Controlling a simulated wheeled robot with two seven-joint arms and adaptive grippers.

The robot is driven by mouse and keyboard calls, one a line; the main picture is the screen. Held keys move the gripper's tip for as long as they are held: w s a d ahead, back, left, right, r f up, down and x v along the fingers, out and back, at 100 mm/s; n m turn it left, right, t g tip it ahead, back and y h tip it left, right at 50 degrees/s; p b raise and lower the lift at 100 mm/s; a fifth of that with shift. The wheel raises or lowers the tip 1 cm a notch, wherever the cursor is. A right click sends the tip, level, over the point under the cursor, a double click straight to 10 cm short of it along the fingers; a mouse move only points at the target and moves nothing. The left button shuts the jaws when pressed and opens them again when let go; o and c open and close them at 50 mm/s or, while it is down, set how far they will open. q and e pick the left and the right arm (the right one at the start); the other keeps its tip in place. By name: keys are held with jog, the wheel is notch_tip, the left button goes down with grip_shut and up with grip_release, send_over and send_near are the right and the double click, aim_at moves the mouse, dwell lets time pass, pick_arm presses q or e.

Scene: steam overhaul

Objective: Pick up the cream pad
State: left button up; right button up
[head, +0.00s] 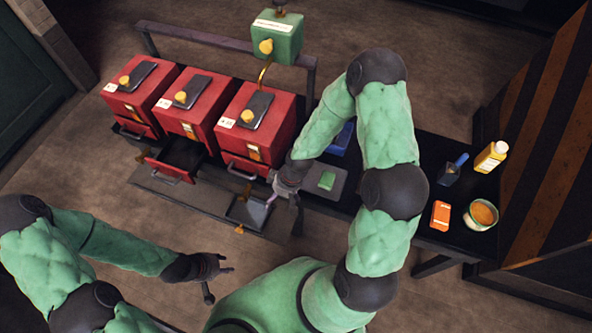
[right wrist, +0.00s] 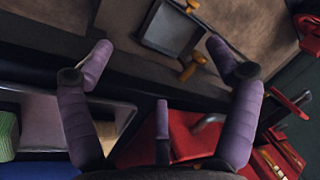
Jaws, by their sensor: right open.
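A small tan or cream piece (right wrist: 106,130), perhaps the cream pad, shows partly in the right wrist view on the grey tray (right wrist: 62,128), behind a finger. In the head view I cannot make it out; my right gripper is over that side of the tray (head: 338,193). A green pad (head: 327,181) lies on the same tray; its ribbed side also shows in the right wrist view (right wrist: 8,135). My right gripper (head: 284,208) is open and empty beside the tray, its fingers spread. My left gripper (head: 220,283) is open and empty, low and away from the bench.
Three red boxes (head: 190,105) stand at the left; the middle one's drawer (head: 178,155) is pulled out. A dark pan (head: 248,212) with yellow knobs sits in front. A bottle (head: 491,157), scoop (head: 452,170), orange packet (head: 440,215) and bowl (head: 468,220) stand at right.

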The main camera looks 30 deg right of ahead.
jog(key=w+d+r+n+h, duration=0.1)
jog(key=d+r, duration=0.2)
jog(key=d, duration=0.1)
jog(key=w+d+r+n, duration=0.2)
jog(key=d+r, duration=0.1)
jog(key=d, duration=0.1)
jog(key=w+d+r+n+h, duration=0.1)
jog(key=w+d+r, duration=0.1)
jog(key=d+r, duration=0.2)
jog(key=shift+w+d+n+h+p, duration=0.15)
jog(key=shift+w+n+h+p, duration=0.15)
jog(key=shift+n, duration=0.1)
jog(key=shift+d+f, duration=0.1)
jog(key=shift+d, duration=0.05)
jog(key=shift+f, duration=0.3)
jog(key=f, duration=0.1)
jog(key=f+b, duration=0.1)
jog(key=f, duration=0.1)
jog(key=f+b, duration=0.1)
jog(key=f, duration=0.1)
jog(key=shift+w+a, duration=0.25)
jog(key=f+b, duration=0.1)
jog(key=f, duration=0.2)
jog(key=a+f+b, duration=0.1)
jog(key=f, duration=0.1)
jog(key=shift+w+b, duration=0.3)
jog(key=shift+b, duration=0.05)
jog(key=shift+r, duration=0.1)
jog(key=c, duration=1.3)
